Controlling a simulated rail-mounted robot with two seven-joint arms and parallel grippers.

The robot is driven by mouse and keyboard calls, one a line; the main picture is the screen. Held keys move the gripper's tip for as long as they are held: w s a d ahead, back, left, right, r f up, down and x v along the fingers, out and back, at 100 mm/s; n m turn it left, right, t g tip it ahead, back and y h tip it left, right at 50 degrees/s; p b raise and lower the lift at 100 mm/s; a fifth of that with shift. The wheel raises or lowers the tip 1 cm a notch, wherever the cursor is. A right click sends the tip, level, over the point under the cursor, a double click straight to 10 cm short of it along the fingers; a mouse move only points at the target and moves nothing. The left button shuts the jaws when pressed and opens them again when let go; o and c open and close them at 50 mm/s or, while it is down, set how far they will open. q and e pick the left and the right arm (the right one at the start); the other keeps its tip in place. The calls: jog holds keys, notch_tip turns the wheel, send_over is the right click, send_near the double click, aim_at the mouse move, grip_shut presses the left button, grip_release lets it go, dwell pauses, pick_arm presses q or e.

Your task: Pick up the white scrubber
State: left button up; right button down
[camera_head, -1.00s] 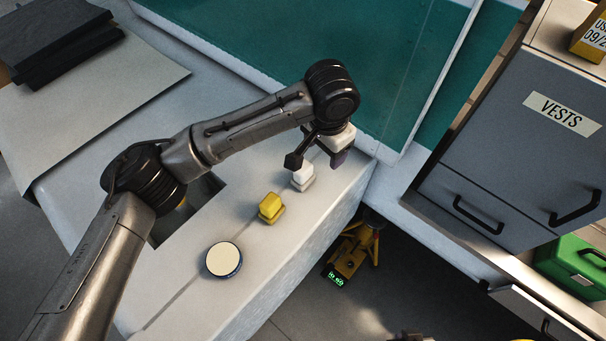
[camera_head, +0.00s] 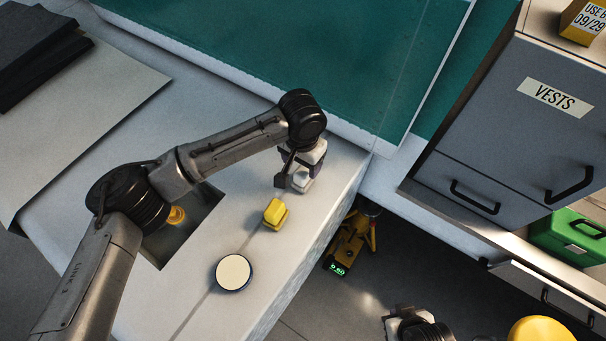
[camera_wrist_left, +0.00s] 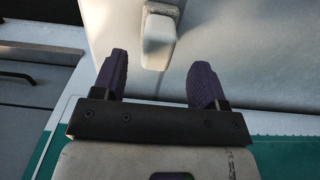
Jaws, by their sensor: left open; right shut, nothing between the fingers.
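The white scrubber (camera_head: 302,184) stands on the pale worktop near its right edge, behind the yellow scrubber. In the head view it is partly hidden by my left gripper (camera_head: 297,178), which is right at it. In the left wrist view the white scrubber (camera_wrist_left: 158,38) has a narrow block on a wider base and lies just beyond the open purple fingers of my left gripper (camera_wrist_left: 161,72), roughly between their lines. No grip on it shows. My right gripper (camera_head: 398,324) is at the bottom edge, shut and empty, its fingers hard to make out.
A yellow scrubber (camera_head: 275,213) and a round cream-topped tin (camera_head: 234,272) stand nearer on the worktop (camera_head: 190,297). A recessed opening (camera_head: 190,235) lies left of them. A grey VESTS cabinet (camera_head: 520,110) and a green box (camera_head: 570,238) are at right.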

aim_at(303, 170)
pick_arm(q)
jog(key=shift+d+f+p, duration=0.15)
jog(key=shift+f+p, duration=0.5)
jog(key=shift+f, duration=2.15)
jog(key=c, duration=1)
jog(key=shift+r, duration=0.1)
jog(key=shift+r, duration=0.55)
notch_tip(303, 170, up, 3)
jog(key=shift+f+b, duration=0.15)
jog(key=shift+b, duration=0.4)
jog(key=d+r+b, duration=0.2)
jog(key=d+r, duration=0.5)
jog(key=d, duration=0.4)
jog(key=shift+d, duration=0.35)
